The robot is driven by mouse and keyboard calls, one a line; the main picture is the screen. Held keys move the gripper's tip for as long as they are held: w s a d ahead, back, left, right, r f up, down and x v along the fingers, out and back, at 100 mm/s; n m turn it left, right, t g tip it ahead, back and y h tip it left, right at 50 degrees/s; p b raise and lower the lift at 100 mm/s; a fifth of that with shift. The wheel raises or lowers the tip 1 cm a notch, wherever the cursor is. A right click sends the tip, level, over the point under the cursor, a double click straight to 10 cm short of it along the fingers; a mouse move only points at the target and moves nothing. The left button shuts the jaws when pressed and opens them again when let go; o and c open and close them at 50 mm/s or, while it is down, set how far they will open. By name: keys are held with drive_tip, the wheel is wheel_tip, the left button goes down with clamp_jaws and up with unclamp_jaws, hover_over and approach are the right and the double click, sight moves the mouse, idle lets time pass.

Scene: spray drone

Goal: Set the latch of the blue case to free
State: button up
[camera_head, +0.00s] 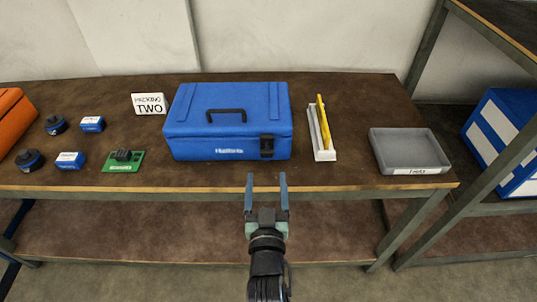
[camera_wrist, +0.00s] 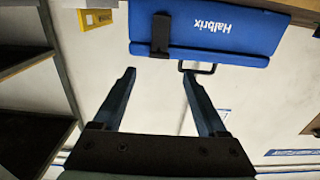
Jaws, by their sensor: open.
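The blue case (camera_head: 215,110) stands closed on the brown bench, with a black handle (camera_head: 226,114) on its lid. Its black latch (camera_head: 267,146) is on the front face, toward the right end. In the wrist view, which looks upside down, the case (camera_wrist: 215,28) is at the top and the latch (camera_wrist: 160,35) lies ahead of the fingers. I cannot tell the latch's setting. My gripper (camera_head: 267,182) is open and empty, in front of the case and apart from it. It also shows in the wrist view (camera_wrist: 158,90), with both fingers spread.
Right of the case are a white holder with a yellow tool (camera_head: 325,122) and a grey tray (camera_head: 408,150). Left are a "Packing Two" sign (camera_head: 149,103), a green board (camera_head: 124,161) and small blue boxes (camera_head: 92,124). A metal shelf (camera_head: 425,50) stands at the right.

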sight(267, 153)
drive_tip(key=w+b, duration=0.1)
drive_tip(key=w, duration=0.7)
drive_tip(key=shift+w+d, duration=0.1)
drive_tip(key=shift+w, duration=0.05)
clamp_jaws()
idle(1.2)
